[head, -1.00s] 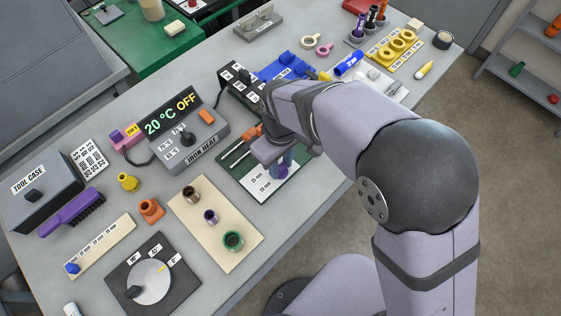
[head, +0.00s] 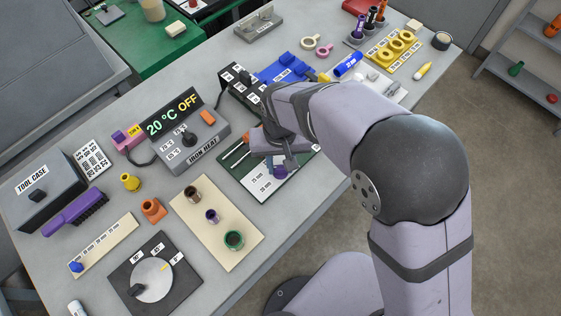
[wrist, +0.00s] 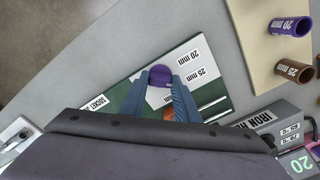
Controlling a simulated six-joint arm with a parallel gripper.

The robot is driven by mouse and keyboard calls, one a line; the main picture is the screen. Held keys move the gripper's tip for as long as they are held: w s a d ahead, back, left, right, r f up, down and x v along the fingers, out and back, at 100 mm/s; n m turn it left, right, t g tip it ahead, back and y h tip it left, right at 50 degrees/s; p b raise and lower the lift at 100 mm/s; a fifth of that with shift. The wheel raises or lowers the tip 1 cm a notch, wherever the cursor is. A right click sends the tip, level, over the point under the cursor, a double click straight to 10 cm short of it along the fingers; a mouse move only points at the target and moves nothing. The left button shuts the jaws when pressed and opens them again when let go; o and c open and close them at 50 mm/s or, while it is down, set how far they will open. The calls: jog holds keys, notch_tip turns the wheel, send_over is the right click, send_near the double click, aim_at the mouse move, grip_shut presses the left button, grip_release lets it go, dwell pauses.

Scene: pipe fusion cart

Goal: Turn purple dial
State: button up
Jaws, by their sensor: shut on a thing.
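The purple dial (wrist: 160,76) is a small round purple piece over a white card on the green board (wrist: 124,93). In the head view the dial (head: 280,172) shows just below my gripper (head: 283,165). In the wrist view my gripper (wrist: 160,84) has its two blue fingers on either side of the dial, with the fingertips shut on it. The fingers cover the dial's sides, and its underside is hidden. Labels reading 20 mm and 25 mm are beside it.
The iron heat box (head: 190,140) stands left of the board, its display reading 20 °C OFF. A beige board (head: 235,205) with several coloured sockets lies in front. A grey rotary dial plate (head: 155,275) is at the front left. My arm covers the bench's right middle.

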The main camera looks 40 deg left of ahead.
aim_at(280, 166)
jog(key=shift+a+r+m, duration=0.1)
jog(key=shift+m, duration=0.4)
jog(key=o, duration=1)
jog(key=shift+o, duration=0.2)
jog(key=shift+r+b, duration=0.85)
jog(key=shift+r, duration=2.8)
